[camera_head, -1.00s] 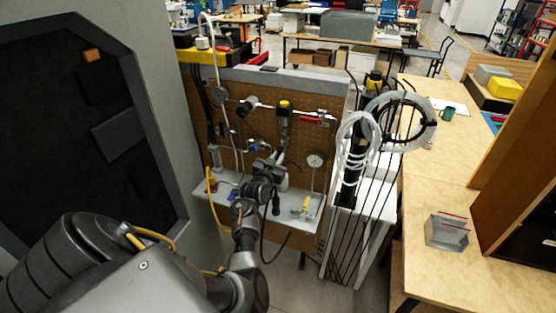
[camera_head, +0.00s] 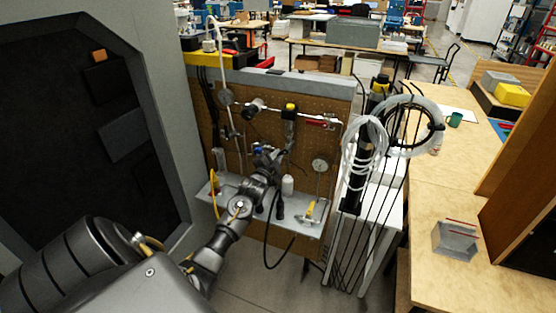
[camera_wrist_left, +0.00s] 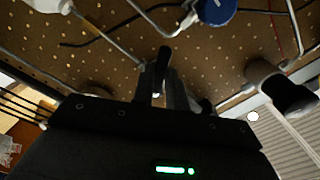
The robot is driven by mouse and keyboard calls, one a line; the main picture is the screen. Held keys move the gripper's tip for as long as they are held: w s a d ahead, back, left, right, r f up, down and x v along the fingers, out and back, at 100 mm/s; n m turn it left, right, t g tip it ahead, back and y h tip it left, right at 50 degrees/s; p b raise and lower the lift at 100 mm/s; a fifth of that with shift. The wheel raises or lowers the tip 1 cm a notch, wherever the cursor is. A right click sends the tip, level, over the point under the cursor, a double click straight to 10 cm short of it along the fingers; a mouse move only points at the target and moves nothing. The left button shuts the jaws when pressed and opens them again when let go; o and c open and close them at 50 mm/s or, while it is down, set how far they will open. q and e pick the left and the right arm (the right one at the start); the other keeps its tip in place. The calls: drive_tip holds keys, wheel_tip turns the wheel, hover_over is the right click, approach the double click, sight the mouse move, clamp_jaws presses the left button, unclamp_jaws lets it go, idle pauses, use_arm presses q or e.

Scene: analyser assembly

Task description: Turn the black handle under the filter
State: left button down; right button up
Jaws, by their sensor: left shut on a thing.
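My left gripper (camera_head: 270,156) is at the middle of the brown pegboard panel, its arm rising from the lower left. In the left wrist view its two fingers (camera_wrist_left: 164,90) are shut on a black handle (camera_wrist_left: 163,60), which stands out between them. In the head view the gripper hides the handle. My right gripper is not in view.
A blue round part (camera_wrist_left: 218,10) and a dark cylinder (camera_wrist_left: 282,90) are near the gripper. White hose coils (camera_head: 411,125) hang on a rack to the right. The floor before the panel is clear.

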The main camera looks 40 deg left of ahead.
use_arm(q)
drive_tip(key=shift+a+r+m+p, duration=0.1)
drive_tip(key=shift+r+m, duration=0.15)
drive_tip(key=shift+m, duration=0.75)
drive_tip(key=shift+a+r+m+p, duration=0.1)
drive_tip(key=shift+r+m, duration=0.15)
drive_tip(key=shift+m, duration=0.75)
drive_tip(key=shift+r+m+p, duration=0.1)
drive_tip(key=shift+r+m, duration=0.15)
drive_tip(key=shift+m, duration=0.75)
drive_tip(key=c, duration=1.4)
unclamp_jaws()
drive_tip(key=shift+s, duration=0.1)
drive_tip(key=b+v, duration=0.3)
drive_tip(key=v, duration=0.7)
drive_tip(key=shift+s+d, duration=0.2)
drive_tip(key=shift+s, duration=0.1)
